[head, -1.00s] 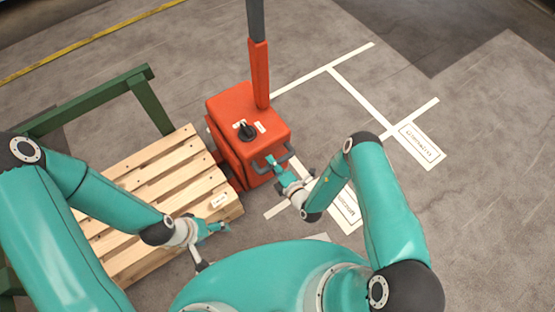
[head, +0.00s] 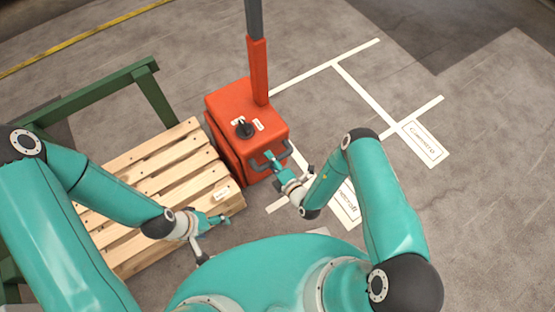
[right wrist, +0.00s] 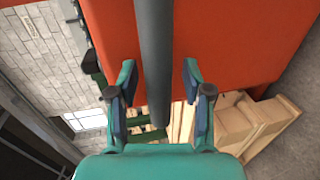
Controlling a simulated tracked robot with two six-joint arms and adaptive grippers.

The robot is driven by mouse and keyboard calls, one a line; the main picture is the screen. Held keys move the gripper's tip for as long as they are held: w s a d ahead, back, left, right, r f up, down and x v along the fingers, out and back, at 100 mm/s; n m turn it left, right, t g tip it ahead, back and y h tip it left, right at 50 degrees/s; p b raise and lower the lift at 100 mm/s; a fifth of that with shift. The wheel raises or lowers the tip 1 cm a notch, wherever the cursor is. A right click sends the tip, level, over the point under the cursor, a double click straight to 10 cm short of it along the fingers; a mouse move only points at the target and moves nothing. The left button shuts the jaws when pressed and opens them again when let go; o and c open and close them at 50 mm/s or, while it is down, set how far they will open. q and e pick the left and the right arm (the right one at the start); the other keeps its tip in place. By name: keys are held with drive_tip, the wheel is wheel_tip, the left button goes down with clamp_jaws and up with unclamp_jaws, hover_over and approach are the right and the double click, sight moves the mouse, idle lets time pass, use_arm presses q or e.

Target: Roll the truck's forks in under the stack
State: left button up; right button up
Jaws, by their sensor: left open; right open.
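The red truck (head: 240,113) stands upright at the middle of the head view, with its mast rising out of the top of the picture. Its forks are hidden. The stack of wooden pallets (head: 143,159) is just left of the truck, close against its left side in this view. My right gripper (head: 272,160) is open at the dark handle bar on the truck's near side. In the right wrist view its fingers (right wrist: 158,95) stand on either side of the bar (right wrist: 154,50). My left gripper (head: 222,220) is open and empty by the stack's near right corner.
A green frame (head: 88,95) stands behind and left of the stack. White floor lines (head: 362,98) and a lettered floor label (head: 424,143) lie right of the truck. A yellow line (head: 85,40) crosses the floor at the back. The floor to the right is clear.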

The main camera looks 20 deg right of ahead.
drive_tip(key=v, duration=1.2)
